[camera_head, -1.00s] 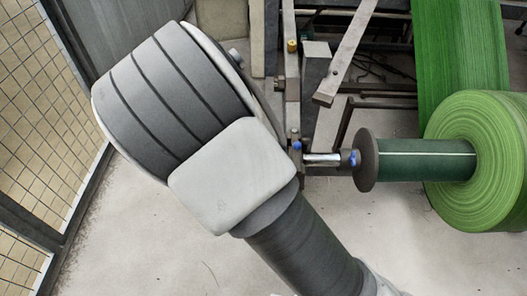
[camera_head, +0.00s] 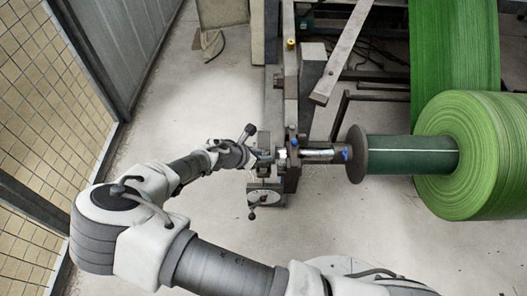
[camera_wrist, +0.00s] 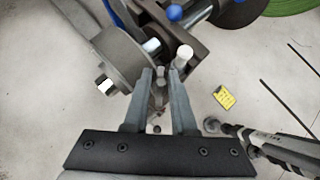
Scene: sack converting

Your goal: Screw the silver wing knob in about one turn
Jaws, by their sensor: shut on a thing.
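In the wrist view the two fingers of my gripper (camera_wrist: 164,76) point at the machine's bracket, their tips close together. They are shut on the silver wing knob (camera_wrist: 161,72), of which only a small part shows between them. A bright silver post (camera_wrist: 183,57) stands right beside the right fingertip; I cannot tell whether it belongs to the knob. In the head view my gripper (camera_head: 262,157) reaches the left side of the machine's upright post (camera_head: 291,110). The knob is too small and covered there to make out.
A round grey flange with a hex bolt (camera_wrist: 105,86) lies left of the fingers. A blue knob (camera_wrist: 174,13) is above. A mesh fence (camera_head: 50,130) stands at left.

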